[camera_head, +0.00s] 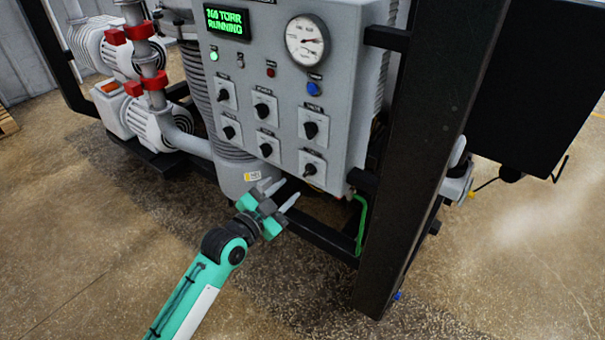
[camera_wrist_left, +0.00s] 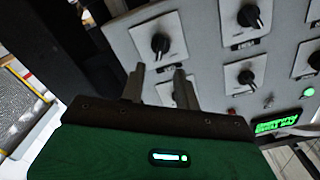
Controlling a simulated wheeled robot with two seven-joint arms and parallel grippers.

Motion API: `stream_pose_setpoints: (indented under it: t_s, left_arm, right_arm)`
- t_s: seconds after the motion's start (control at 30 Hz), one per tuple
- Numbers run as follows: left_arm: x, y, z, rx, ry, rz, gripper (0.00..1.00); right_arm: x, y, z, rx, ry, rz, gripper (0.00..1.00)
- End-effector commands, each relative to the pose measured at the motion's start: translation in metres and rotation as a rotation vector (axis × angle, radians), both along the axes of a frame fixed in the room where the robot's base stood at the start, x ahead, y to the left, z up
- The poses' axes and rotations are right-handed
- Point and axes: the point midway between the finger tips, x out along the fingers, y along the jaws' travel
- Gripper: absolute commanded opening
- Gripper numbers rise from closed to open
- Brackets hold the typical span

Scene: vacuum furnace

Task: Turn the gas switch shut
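The control panel (camera_head: 285,80) carries several black rotary knobs on white plates. Their labels are too small to read, so I cannot tell which is the gas switch. The bottom right knob (camera_head: 310,168) is the closest to my left gripper (camera_head: 291,188), which is just below and left of it in the head view. The gripper's two fingers are apart with nothing between them. In the left wrist view, the left gripper (camera_wrist_left: 156,78) is in front of the panel, with one knob (camera_wrist_left: 160,44) beyond its fingertips and a plate partly hidden behind the fingers. My right gripper is not in view.
A green display (camera_head: 227,22) reads 160 TORR RUNNING, beside a round gauge (camera_head: 307,41). A thick black frame post (camera_head: 415,150) stands right of the panel. A black frame rail (camera_head: 320,238) and green hose (camera_head: 362,222) lie below. Open floor (camera_head: 90,230) is at the left.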

Motion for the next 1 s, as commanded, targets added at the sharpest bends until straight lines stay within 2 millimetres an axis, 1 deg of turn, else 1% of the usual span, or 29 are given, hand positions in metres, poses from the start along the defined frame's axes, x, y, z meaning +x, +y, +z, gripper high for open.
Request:
stream_pose_setpoints:
  t_s: [0.03,0.2,0.4,0.6,0.83,0.87,1.0]
  left_arm:
    - [0.009,-0.007,0.003,-0.002,0.002,0.000,0.32]
    - [0.035,-0.025,0.002,-0.002,0.001,0.001,0.32]
    - [0.054,-0.039,0.001,-0.001,0.000,0.001,0.32]
    - [0.061,-0.044,-0.001,0.000,0.001,0.001,0.32]
    - [0.061,-0.044,-0.001,0.000,0.001,0.001,0.32]
    - [0.061,-0.044,-0.001,0.000,0.001,0.001,0.30]
    - [0.061,-0.044,-0.001,0.000,0.001,0.001,0.02]
  right_arm:
    - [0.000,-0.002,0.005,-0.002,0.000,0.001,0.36]
    - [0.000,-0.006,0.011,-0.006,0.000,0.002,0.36]
    - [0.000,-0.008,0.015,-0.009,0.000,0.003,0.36]
    - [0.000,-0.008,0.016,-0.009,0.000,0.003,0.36]
    - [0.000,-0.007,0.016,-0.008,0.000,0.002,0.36]
    - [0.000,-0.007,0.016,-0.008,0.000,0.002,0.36]
    - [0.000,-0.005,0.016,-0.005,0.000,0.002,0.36]
